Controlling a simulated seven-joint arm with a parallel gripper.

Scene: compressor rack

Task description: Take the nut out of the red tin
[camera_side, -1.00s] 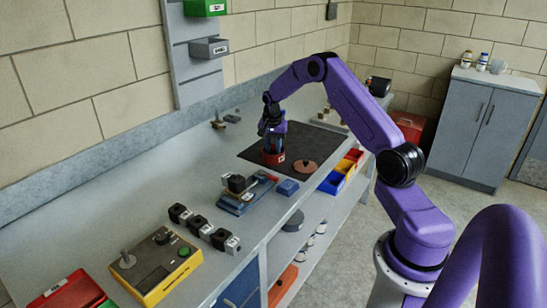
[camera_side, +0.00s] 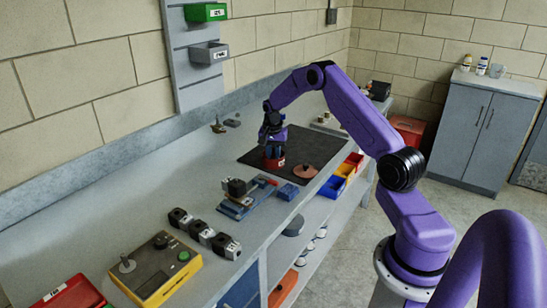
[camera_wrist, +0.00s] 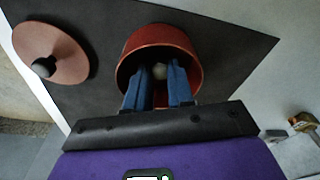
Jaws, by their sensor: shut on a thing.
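The red tin (camera_wrist: 186,38) stands open on a dark mat (camera_wrist: 240,42); it also shows in the side view (camera_side: 273,163). My gripper (camera_wrist: 157,74) reaches down into the tin with its two blue fingers. A small, pale, rounded thing, the nut (camera_wrist: 159,71), sits between the fingertips, and the gripper is shut on it. The fingers hide part of the nut and the tin's near side. The tin's round copper-coloured lid (camera_wrist: 62,48) with a dark knob lies on the mat beside the tin; it also shows in the side view (camera_side: 305,171).
Several dark blocks (camera_side: 203,230) and a yellow control box (camera_side: 155,270) are nearer. Coloured bins (camera_side: 345,170) sit at the bench's right edge. The bench behind the tin is mostly clear.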

